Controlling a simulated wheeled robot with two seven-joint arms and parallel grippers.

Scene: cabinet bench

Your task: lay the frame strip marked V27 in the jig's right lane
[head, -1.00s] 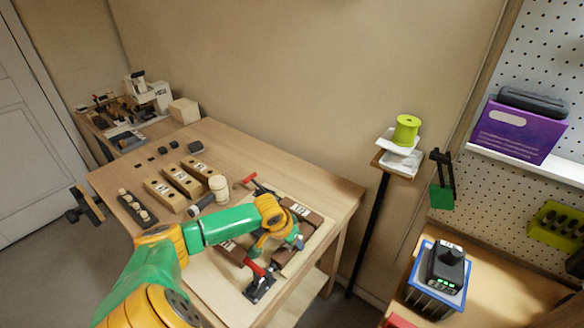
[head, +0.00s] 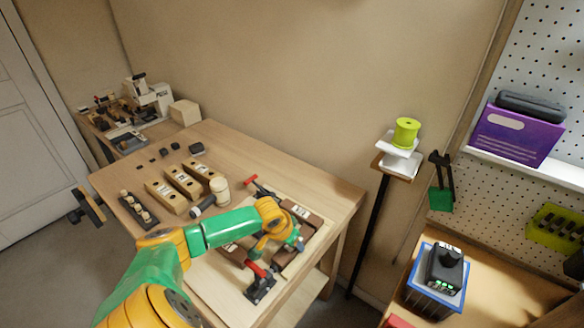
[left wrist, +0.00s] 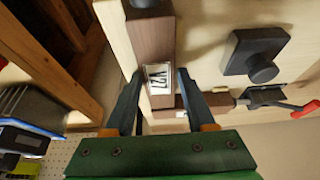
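The dark brown frame strip marked V27 (left wrist: 158,79) lies lengthwise over the pale jig board (left wrist: 200,15) in the left wrist view. My left gripper (left wrist: 160,74) has one dark finger on each side of it, near its labelled end. Whether the fingers press on it is too close to tell. Another brown strip (left wrist: 218,101) lies crosswise just beyond that end. In the head view my left gripper (head: 270,248) is over the right part of the jig (head: 208,290), and my arm hides much of the jig. My right gripper is not in view.
Red-handled clamps stand at the jig's near side (head: 260,281) and far side (head: 251,180). Several pale labelled blocks (head: 166,196), a mallet (head: 220,188) and a dark peg rack (head: 138,208) occupy the bench's left. A spool stand (head: 400,162) stands beyond the right edge.

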